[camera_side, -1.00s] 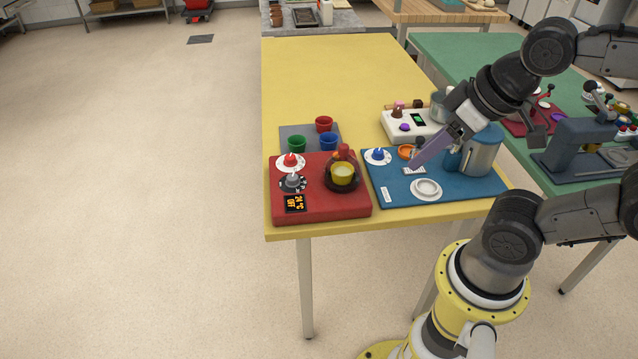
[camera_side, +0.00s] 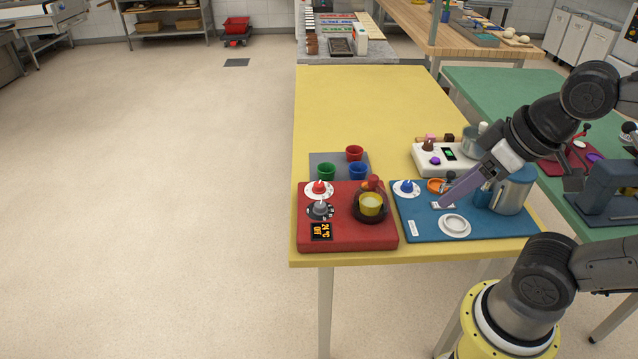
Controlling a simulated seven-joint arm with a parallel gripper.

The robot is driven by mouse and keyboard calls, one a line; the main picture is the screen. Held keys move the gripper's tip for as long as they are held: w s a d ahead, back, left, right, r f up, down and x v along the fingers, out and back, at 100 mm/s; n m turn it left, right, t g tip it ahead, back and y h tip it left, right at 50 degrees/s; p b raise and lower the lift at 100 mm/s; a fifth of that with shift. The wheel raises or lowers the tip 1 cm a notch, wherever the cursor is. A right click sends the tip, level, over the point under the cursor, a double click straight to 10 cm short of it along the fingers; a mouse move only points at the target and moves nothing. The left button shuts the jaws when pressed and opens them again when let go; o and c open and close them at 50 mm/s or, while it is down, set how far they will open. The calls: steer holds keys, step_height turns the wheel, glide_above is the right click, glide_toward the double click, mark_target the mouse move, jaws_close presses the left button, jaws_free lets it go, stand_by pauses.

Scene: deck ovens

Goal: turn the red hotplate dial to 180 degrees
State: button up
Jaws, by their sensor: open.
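The red hotplate (camera_side: 360,238) sits at the near left of the yellow table. On its left side are a red knob on a white dial (camera_side: 319,188) and, just below, a grey knob on a black dial (camera_side: 320,209). Its display (camera_side: 321,231) reads 24 °C and OFF. My gripper (camera_side: 443,203) is open, with long purple fingers pointing down-left above the blue board, right of the hotplate and apart from both dials. The gap between its fingers is hard to see.
Red, green and blue cups stand on a grey mat (camera_side: 325,160) behind the hotplate. The yellow table (camera_side: 360,105) is clear farther back.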

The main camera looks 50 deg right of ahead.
steer(key=shift+o, duration=0.7)
steer(key=shift+s, duration=0.1)
steer(key=w+r+n, duration=0.2)
steer(key=w+r, duration=0.4)
steer(key=r, duration=0.1)
steer(key=n+g, duration=0.3)
steer(key=g, duration=0.3)
glide_above(319, 184)
step_height(319, 184, down, 13)
step_height(319, 184, down, 14)
steer(key=shift+r, duration=0.1)
steer(key=shift+c, duration=0.2)
steer(key=shift+m, duration=0.3)
jaws_close()
